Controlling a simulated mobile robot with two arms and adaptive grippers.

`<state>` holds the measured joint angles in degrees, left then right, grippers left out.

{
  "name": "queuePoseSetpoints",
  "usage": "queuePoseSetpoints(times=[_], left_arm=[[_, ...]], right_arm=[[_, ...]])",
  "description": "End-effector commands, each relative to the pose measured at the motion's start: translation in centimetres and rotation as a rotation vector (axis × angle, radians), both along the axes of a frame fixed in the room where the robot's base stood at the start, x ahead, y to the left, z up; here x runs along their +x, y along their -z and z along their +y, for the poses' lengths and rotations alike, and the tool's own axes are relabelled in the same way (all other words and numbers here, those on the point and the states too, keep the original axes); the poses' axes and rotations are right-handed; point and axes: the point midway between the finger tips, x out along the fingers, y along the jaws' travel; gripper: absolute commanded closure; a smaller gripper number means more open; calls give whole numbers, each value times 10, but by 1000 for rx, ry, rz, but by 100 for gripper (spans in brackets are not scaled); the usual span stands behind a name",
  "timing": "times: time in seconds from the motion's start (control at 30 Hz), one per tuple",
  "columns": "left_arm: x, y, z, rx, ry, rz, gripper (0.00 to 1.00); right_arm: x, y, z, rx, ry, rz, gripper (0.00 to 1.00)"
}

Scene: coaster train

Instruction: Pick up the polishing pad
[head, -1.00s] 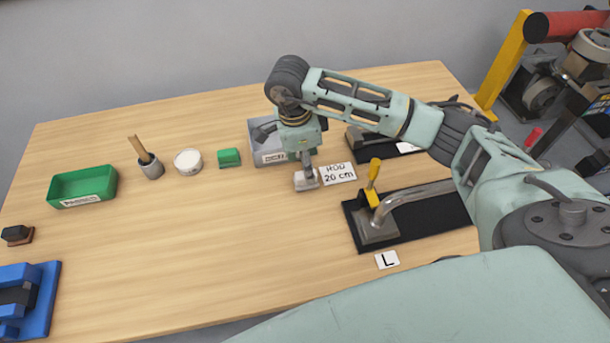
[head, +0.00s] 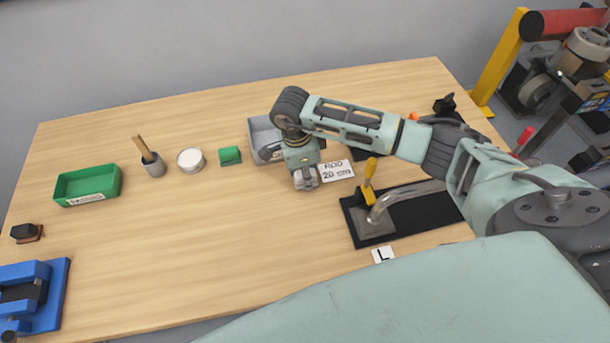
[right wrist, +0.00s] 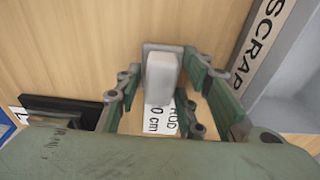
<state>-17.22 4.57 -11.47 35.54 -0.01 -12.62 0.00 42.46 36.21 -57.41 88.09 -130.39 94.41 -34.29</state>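A small whitish block on a grey base, which looks like the polishing pad (head: 306,182), lies on the table left of the "ROD 20 cm" card. My right gripper (head: 304,170) is directly over it, pointing down, and hides part of it. In the right wrist view the pad (right wrist: 162,78) lies between the two spread green fingers of the right gripper (right wrist: 163,74). A gap shows on the left side, and the right finger is nearer to it. I cannot tell whether the fingertips reach down beside it. My left gripper is not in view.
A grey bin (head: 262,130) stands just behind the right gripper; its SCRAP label (right wrist: 265,35) shows at the wrist view's right. The ROD card (head: 337,170) and a black fixture with a yellow handle (head: 369,180) are to the right.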

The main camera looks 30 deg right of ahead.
Motion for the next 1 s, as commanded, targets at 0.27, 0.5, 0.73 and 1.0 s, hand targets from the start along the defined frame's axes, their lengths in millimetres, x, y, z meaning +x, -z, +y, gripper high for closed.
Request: queuePoseSetpoints(times=[0.27, 0.5, 0.73, 1.0], left_arm=[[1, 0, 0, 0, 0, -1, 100], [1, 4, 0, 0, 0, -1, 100], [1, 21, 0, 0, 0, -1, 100], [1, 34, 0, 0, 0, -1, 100]], right_arm=[[0, 0, 0, 0, 0, -1, 91], [2, -7, 0, 1, 1, -4, 91], [2, -47, 0, 1, -2, -8, 91], [1, -92, 0, 1, 0, -3, 91]])
